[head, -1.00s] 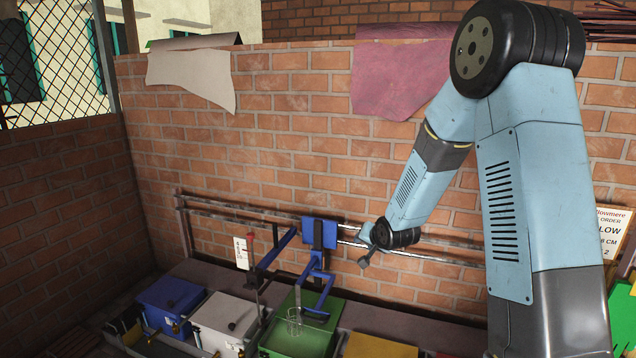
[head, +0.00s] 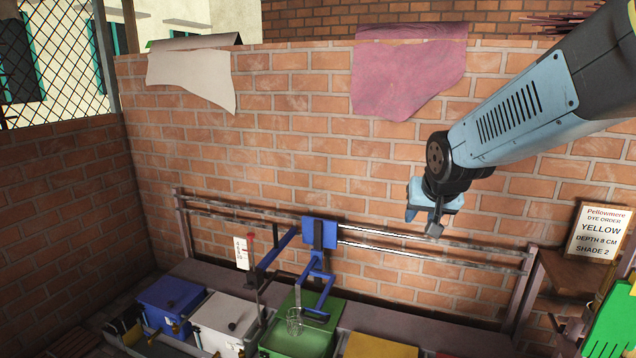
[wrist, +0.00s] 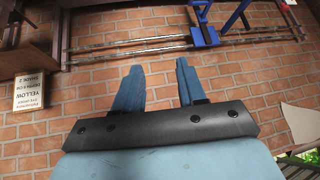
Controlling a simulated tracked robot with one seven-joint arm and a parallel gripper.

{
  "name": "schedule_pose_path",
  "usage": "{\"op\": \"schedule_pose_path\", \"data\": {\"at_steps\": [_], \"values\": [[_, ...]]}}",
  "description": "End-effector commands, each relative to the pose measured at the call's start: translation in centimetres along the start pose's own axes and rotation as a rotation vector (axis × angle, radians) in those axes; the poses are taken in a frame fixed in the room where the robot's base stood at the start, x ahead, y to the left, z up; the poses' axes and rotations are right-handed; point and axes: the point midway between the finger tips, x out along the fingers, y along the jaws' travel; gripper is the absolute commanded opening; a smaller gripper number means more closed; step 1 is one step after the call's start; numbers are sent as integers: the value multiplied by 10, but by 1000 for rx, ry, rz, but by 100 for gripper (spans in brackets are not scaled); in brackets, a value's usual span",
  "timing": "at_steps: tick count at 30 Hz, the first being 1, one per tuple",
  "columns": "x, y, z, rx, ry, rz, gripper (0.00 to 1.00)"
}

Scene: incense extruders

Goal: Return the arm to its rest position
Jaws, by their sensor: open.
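My gripper (head: 424,222) hangs in front of the brick wall, right of the blue carriage (head: 319,233) on the wall rails. In the wrist view my gripper (wrist: 160,80) shows two blue fingers spread apart with only brick wall between them. It holds nothing and touches nothing that I can see. My arm comes in from the right edge of the head view, high above the bins.
Metal rails (head: 420,236) run along the wall. Below stand a blue bin (head: 172,297), a white bin (head: 228,318) and a green bin (head: 303,335). The upper wall has draped cloths (head: 405,75).

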Motion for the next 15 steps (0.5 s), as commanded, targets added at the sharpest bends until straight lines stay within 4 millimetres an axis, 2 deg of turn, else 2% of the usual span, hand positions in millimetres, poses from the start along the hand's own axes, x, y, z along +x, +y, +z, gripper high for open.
{"op": "schedule_pose_path", "data": {"at_steps": [1,6,15], "values": [[-15,3,6,-8,-4,4,40],[-58,15,34,-47,-48,17,40],[-122,30,90,-112,-122,10,40]]}}
